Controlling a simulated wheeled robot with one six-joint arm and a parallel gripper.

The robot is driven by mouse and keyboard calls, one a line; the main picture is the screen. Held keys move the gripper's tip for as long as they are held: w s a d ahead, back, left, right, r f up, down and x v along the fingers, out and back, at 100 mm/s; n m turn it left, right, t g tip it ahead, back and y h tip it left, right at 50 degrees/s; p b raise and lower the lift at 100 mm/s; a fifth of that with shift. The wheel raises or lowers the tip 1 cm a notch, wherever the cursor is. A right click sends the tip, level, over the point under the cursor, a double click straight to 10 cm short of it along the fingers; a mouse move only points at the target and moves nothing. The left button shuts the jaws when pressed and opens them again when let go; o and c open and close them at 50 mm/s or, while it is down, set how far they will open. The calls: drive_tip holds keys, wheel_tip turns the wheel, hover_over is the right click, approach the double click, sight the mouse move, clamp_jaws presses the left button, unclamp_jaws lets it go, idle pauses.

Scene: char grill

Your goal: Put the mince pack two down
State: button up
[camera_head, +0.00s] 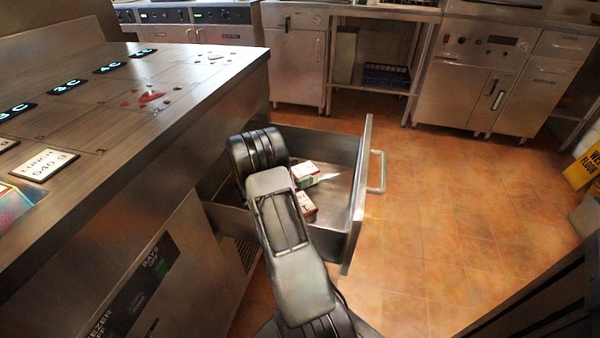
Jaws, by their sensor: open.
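Two small red, white and green packs lie in the open steel drawer (335,222): a farther pack (306,173) and a nearer pack (306,204), partly covered by my arm. At the left edge, another pack (10,204) with a pale, colourful face stands on the steel counter (150,130), cut off by the frame. I cannot read which one is mince pack two. My arm reaches up from the bottom over the drawer. My gripper cannot be made out; it is hidden behind the arm or out of frame.
A white card reading LUNCH 540 g (45,165) and several lit labels lie on the counter, with red stains (150,96) near its far end. The drawer front (358,195) juts into the aisle. The tiled floor (450,220) at right is clear up to a yellow sign (585,166).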

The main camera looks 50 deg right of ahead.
drive_tip(key=p+v, duration=0.1)
drive_tip(key=v, duration=0.6)
drive_tip(key=shift+a+p, duration=0.1)
drive_tip(key=shift+p, duration=0.3)
